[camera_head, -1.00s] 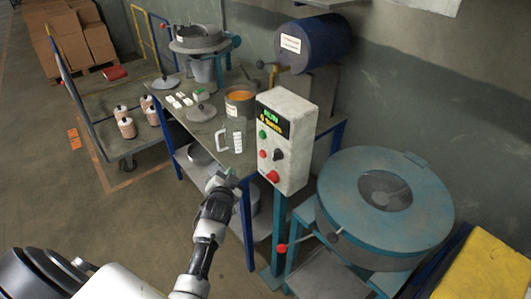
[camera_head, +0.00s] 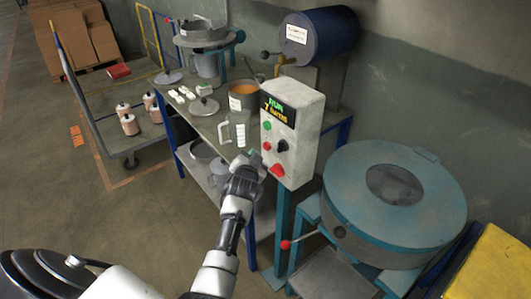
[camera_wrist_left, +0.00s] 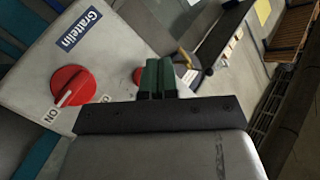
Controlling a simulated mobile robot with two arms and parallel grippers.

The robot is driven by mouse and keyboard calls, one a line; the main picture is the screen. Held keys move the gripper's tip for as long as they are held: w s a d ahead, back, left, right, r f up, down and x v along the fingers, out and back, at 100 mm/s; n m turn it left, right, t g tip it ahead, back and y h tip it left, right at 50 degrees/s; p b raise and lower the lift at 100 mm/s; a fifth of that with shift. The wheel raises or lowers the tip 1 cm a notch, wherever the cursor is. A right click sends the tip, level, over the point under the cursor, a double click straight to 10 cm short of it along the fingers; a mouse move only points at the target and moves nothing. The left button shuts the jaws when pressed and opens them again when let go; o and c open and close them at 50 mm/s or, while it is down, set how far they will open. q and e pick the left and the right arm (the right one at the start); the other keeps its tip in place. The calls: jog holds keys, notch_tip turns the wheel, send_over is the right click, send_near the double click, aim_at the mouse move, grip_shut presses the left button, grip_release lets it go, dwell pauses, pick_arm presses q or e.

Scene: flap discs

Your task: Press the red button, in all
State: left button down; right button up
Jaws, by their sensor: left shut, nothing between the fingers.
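A pale control box (camera_head: 298,120) stands on a teal post, with a lit display (camera_head: 277,108) reading RUN and a 7. Its face has a green button (camera_head: 267,126), a small red button (camera_head: 266,146), a black knob (camera_head: 282,146) and a larger red knob (camera_head: 277,170). In the left wrist view the red knob (camera_wrist_left: 72,87) has a white pointer and an ON label. The red button (camera_wrist_left: 138,75) is partly hidden behind my fingers. My left gripper (camera_head: 250,157) is shut and empty, just left of the box's lower face; contact cannot be told. My right gripper is out of view.
A workbench (camera_head: 208,122) behind holds a pot with orange contents (camera_head: 243,94), a clear jug (camera_head: 237,130) and small white blocks. A round teal machine (camera_head: 435,205) stands right of the box. A trolley (camera_head: 112,120) with several bottles is at left.

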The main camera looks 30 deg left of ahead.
pick_arm(q)
jog(key=shift+w+d, duration=0.25)
jog(key=shift+w, duration=0.35)
dwell(1.2)
jog(key=shift+w+b, duration=0.1)
jog(key=shift+b, duration=0.25)
jog(key=shift+w+d, duration=0.15)
jog(key=shift+w, duration=0.15)
jog(key=shift+w+d+b, duration=0.15)
jog(key=shift+w+b, duration=0.2)
jog(key=shift+b, duration=0.1)
dwell(0.7)
jog(key=shift+r, duration=0.1)
jog(key=shift+s+a+p, duration=0.3)
jog(key=shift+s+p, duration=0.45)
jog(key=shift+s, duration=0.05)
